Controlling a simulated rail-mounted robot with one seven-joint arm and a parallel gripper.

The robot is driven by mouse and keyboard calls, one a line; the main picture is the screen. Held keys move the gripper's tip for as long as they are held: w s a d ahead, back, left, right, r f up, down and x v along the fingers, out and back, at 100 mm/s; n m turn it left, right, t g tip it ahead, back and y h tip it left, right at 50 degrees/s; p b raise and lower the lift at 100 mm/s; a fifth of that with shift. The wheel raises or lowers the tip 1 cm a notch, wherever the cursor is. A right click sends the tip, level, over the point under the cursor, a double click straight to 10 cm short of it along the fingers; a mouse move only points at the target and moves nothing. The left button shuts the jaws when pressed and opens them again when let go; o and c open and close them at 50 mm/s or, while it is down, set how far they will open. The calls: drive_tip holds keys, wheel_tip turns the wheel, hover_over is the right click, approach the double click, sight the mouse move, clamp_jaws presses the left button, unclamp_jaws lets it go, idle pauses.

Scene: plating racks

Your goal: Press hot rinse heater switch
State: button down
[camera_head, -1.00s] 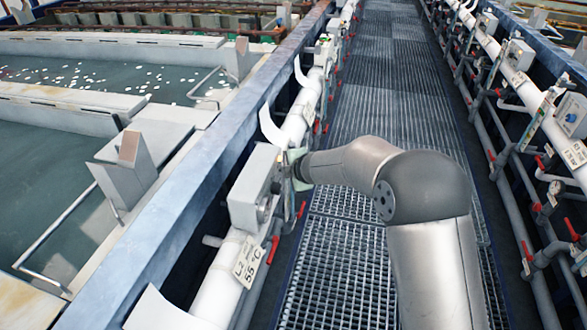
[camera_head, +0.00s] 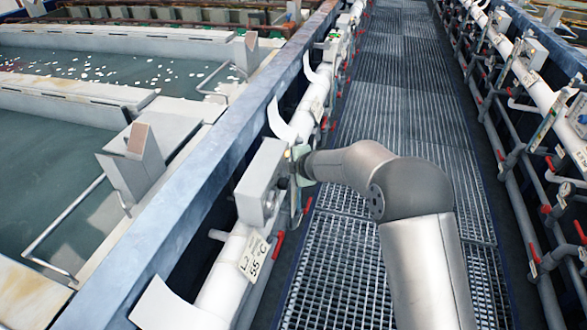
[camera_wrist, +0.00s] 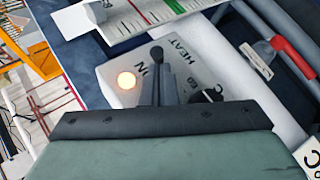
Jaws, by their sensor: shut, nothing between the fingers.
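A grey control box (camera_head: 262,180) sits on the white pipe left of the walkway in the head view. In the wrist view its pale face plate (camera_wrist: 190,65) carries partly readable lettering, including "HEAT", beside a glowing orange-white lamp (camera_wrist: 126,79). A dark round-ended piece, apparently a switch lever (camera_wrist: 156,52), shows at the fingertips. A black knob (camera_wrist: 207,96) is to the right. My gripper (camera_wrist: 160,72) is shut and empty, its narrow fingers in front of the plate, close to the lever; whether they touch cannot be told. In the head view my gripper (camera_head: 292,172) is at the box's walkway side, partly hidden.
A tag reading "L2 55 °C" (camera_head: 253,257) hangs on the pipe below the box. Red-handled valves (camera_head: 278,245) line the pipe. The grated walkway (camera_head: 385,110) is clear beyond my arm. Tanks (camera_head: 60,150) lie left of the blue rail (camera_head: 215,155).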

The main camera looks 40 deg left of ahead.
drive_tip(key=shift+f, duration=0.15)
drive_tip(key=shift+d+f+y+b, duration=0.1)
drive_tip(key=shift+y+b, duration=0.3)
drive_tip(key=shift+b, duration=0.65)
